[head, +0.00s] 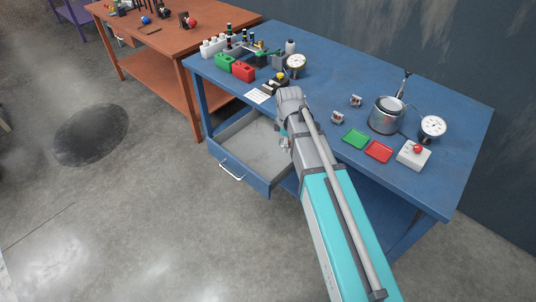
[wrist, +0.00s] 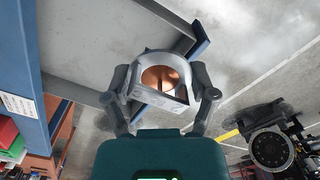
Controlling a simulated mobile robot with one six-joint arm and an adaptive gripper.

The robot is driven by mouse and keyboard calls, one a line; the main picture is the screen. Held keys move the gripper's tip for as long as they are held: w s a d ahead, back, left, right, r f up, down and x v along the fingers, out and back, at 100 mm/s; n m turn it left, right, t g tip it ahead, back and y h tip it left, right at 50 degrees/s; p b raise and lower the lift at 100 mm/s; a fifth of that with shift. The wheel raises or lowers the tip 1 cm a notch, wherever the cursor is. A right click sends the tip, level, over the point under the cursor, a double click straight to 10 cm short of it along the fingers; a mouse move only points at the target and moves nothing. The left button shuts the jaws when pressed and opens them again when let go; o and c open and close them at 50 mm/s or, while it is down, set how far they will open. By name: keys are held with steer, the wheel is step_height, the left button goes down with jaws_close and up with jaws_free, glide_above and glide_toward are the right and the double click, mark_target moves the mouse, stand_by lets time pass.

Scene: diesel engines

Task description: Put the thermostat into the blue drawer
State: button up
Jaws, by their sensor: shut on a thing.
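The thermostat (wrist: 163,92), a metal ring-like part with a copper-coloured inside, is between the two fingers of my gripper (wrist: 165,94) in the wrist view. My gripper is shut on it. The blue drawer (head: 232,172) is pulled out from the blue table in the head view, and its grey inside looks empty where visible. In the head view my gripper (head: 284,140) is mostly hidden by my arm, at the right side of the drawer opening. The drawer (wrist: 88,45) also shows behind the thermostat in the wrist view. The height above its floor is unclear.
The blue table (head: 335,70) carries a pot (head: 387,114), gauges, red and green trays (head: 379,151), small metal parts (head: 337,117) and a red-button box (head: 414,154). Red and green canisters (head: 243,71) stand at its left. An orange table (head: 165,45) is behind. Floor before the drawer is clear.

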step_height(320, 180, down, 6)
steer(key=w+d+b, duration=0.2)
steer(key=b, duration=0.3)
steer(key=shift+f, duration=0.25)
steer(key=b, duration=0.8)
glide_above(268, 156)
steer(key=s+d, duration=0.1)
steer(key=f, duration=0.7)
steer(key=shift+s+d+f, duration=0.1)
steer(key=shift+s+f, duration=0.1)
steer(key=shift+f, duration=0.2)
steer(key=shift+w+a+f+b, duration=0.4)
steer(key=shift+f+b, duration=0.2)
steer(key=shift+w+a+f+b, duration=0.25)
steer(key=shift+w+f+b, duration=0.1)
steer(key=shift+f+b, duration=1.65)
steer(key=shift+b, duration=0.05)
steer(key=shift+f, duration=0.15)
